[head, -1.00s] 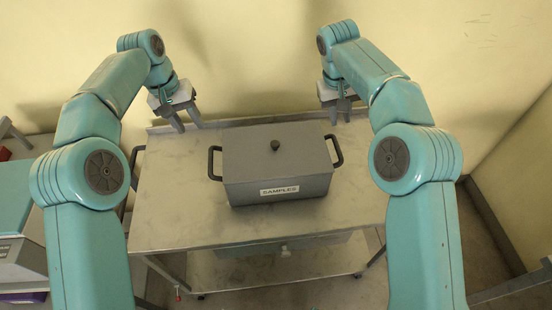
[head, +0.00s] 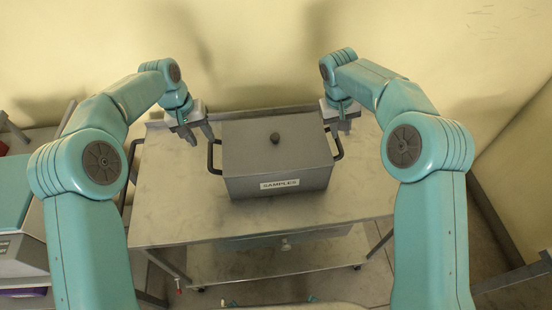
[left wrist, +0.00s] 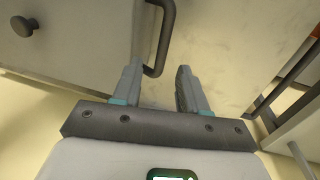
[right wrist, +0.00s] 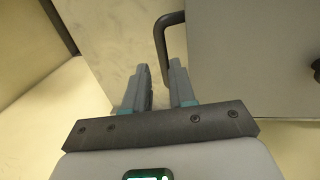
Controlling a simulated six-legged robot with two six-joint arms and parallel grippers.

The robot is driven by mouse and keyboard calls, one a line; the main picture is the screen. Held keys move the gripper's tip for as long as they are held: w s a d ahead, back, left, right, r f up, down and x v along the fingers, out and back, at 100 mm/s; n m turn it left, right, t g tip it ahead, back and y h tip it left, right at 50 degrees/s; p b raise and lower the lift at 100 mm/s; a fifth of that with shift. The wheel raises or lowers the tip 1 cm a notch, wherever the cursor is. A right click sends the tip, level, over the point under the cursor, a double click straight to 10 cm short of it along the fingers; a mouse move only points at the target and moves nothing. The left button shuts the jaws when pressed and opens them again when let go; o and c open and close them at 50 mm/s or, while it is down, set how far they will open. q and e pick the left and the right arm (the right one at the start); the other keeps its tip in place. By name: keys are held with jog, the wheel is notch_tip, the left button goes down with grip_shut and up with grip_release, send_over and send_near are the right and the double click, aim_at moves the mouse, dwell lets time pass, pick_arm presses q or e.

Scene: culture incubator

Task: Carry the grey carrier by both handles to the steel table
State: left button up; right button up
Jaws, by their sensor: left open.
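The grey carrier (head: 247,170) is a lidded box with a dark knob and a "SAMPLES" label, standing level on a metal wheeled table (head: 170,205). Its left handle (head: 211,157) and right handle (head: 340,148) are dark loops. My left gripper (head: 200,136) is open just above and behind the left handle; in the left wrist view that handle (left wrist: 160,55) shows between and beyond the fingertips. My right gripper (head: 339,129) is open above the right handle; in the right wrist view that handle (right wrist: 160,50) lies just past the fingertips. Neither gripper visibly touches a handle.
The wall stands close behind the table. A teal and grey unit (head: 20,230) is at the far left. The table has a lower shelf (head: 290,262). Bare tabletop lies in front of and beside the carrier.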

aim_at(209, 150)
pick_arm(q)
jog(key=f, duration=0.6)
jog(key=shift+w+d+f, duration=0.2)
jog(key=shift+d, duration=0.15)
pick_arm(e)
jog(key=f, duration=0.6)
jog(key=shift+w+d+f, duration=0.1)
jog(key=shift+w+d, duration=0.1)
jog(key=shift+d, duration=0.2)
pick_arm(q)
jog(key=shift+s+d+f, duration=0.1)
jog(key=shift+d+f, duration=0.2)
jog(key=shift+f, duration=0.25)
pick_arm(e)
jog(key=shift+d+f, duration=0.3)
jog(key=shift+f, duration=0.35)
pick_arm(q)
jog(key=shift+a+f, duration=0.15)
jog(key=shift+f, duration=0.15)
pick_arm(e)
jog(key=shift+a+f, duration=0.15)
jog(key=shift+f, duration=0.05)
pick_arm(q)
jog(key=shift+r, duration=0.1)
